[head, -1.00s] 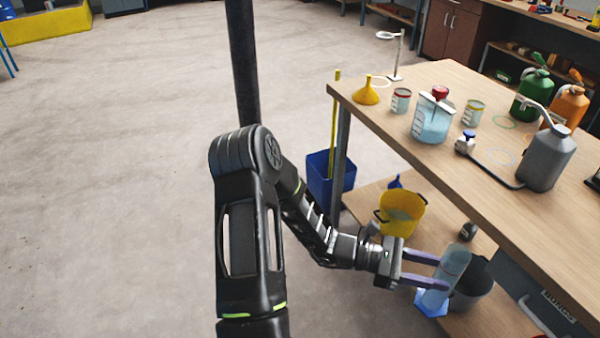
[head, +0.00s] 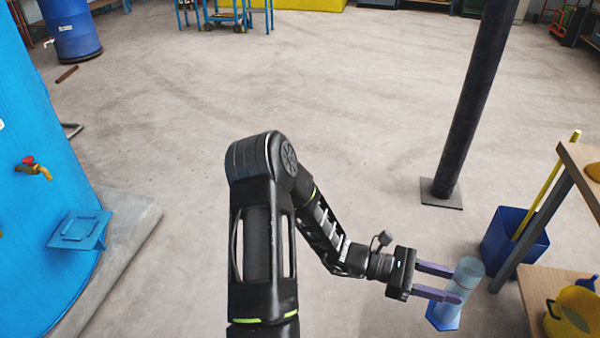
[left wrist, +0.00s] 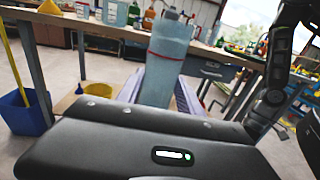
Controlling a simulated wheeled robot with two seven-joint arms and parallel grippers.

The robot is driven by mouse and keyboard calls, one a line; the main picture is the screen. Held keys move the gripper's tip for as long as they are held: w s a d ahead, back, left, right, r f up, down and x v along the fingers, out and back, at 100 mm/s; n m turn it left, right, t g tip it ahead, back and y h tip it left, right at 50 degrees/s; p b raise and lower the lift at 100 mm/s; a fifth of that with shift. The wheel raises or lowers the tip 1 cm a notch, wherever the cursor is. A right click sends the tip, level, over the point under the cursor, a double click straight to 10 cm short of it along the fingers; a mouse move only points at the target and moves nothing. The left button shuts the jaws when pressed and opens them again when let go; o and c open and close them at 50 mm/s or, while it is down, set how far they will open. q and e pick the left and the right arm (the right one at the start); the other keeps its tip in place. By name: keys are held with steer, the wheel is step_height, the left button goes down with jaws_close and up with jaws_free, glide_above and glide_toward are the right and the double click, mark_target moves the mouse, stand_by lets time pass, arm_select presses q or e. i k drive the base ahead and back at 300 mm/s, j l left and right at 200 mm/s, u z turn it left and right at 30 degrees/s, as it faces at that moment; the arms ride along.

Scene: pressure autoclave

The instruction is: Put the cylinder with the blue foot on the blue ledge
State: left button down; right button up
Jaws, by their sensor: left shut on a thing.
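My left gripper (head: 447,284) is shut on the cylinder with the blue foot (head: 468,276). The cylinder is clear and pale blue, about upright, with its blue foot low, and is held above the floor at the right of the head view. In the left wrist view the cylinder (left wrist: 167,62) stands between the two fingers and shows a red band; its foot is hidden there. The blue ledge (head: 80,231) juts from the side of the big blue tank at the left of the head view, far from the gripper; its top looks bare. My right gripper is not in view.
The blue tank (head: 40,130) has a red-handled tap (head: 35,168) above the ledge and stands on a concrete plinth (head: 120,262). A black post (head: 473,110), a blue bin (head: 515,240) and the workbench (head: 580,175) are at the right. Open floor lies between.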

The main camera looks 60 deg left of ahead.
mark_target(80, 228)
steer(key=i+j+u, duration=0.2)
steer(key=j+u, duration=0.25)
steer(key=j, duration=0.2)
steer(key=i+j+u, duration=0.1)
steer(key=j+u, duration=0.15)
steer(key=u, duration=0.15)
steer(key=i+j+u, duration=0.15)
steer(key=u, duration=0.25)
steer(key=i+j+u, duration=0.2)
steer(key=u, duration=0.2)
steer(key=i+j+u, duration=0.2)
steer(key=u, duration=0.2)
steer(key=i+u, duration=0.45)
steer(key=i, duration=0.3)
steer(key=i+u, duration=0.45)
steer(key=i+l+u, duration=0.2)
steer(key=i+u, duration=0.2)
steer(key=i+l+u, duration=0.2)
steer(key=u, duration=0.3)
steer(key=i+l+u, duration=0.2)
steer(key=u, duration=0.3)
steer(key=i+l+u, duration=0.1)
steer(key=l+u, duration=0.7)
steer(key=u, duration=0.15)
steer(key=l+u, duration=0.45)
steer(key=l, duration=0.35)
